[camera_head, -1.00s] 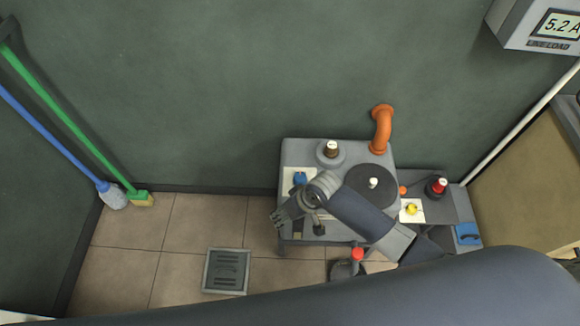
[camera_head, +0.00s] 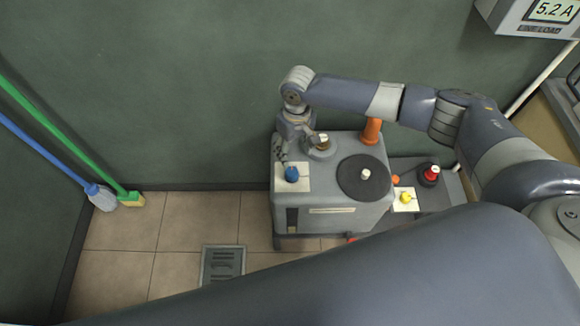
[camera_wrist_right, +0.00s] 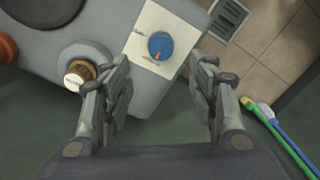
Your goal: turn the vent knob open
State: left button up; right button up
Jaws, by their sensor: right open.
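A round blue knob (camera_head: 292,173) sits on a white plate (camera_head: 304,185) at the left of the grey machine top. In the right wrist view the blue knob (camera_wrist_right: 161,46) carries an orange mark near its lower edge. My right gripper (camera_head: 284,152) points down behind the knob at the machine's back left corner. In the right wrist view my right gripper (camera_wrist_right: 160,72) is open and empty. The knob shows between and just beyond its fingertips, apart from both. My left gripper is not in view.
Close by stand a brown-and-white cap (camera_head: 323,141), a dark disc (camera_head: 362,180) and an orange pipe (camera_head: 372,131). A yellow knob (camera_head: 406,197) and red button (camera_head: 431,172) are to the right. A meter (camera_head: 550,12) reads 5.2 A. The floor at left is clear around a drain (camera_head: 222,265).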

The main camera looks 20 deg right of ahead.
aim_at(292, 171)
jog(key=f, duration=0.7)
jog(key=f+b, duration=0.1)
jog(key=f, duration=0.2)
jog(key=shift+s+a+f, duration=0.1)
jog(key=shift+a+f, duration=0.1)
jog(key=shift+a, duration=0.05)
jog(key=shift+c, duration=0.3)
jog(key=c, duration=1)
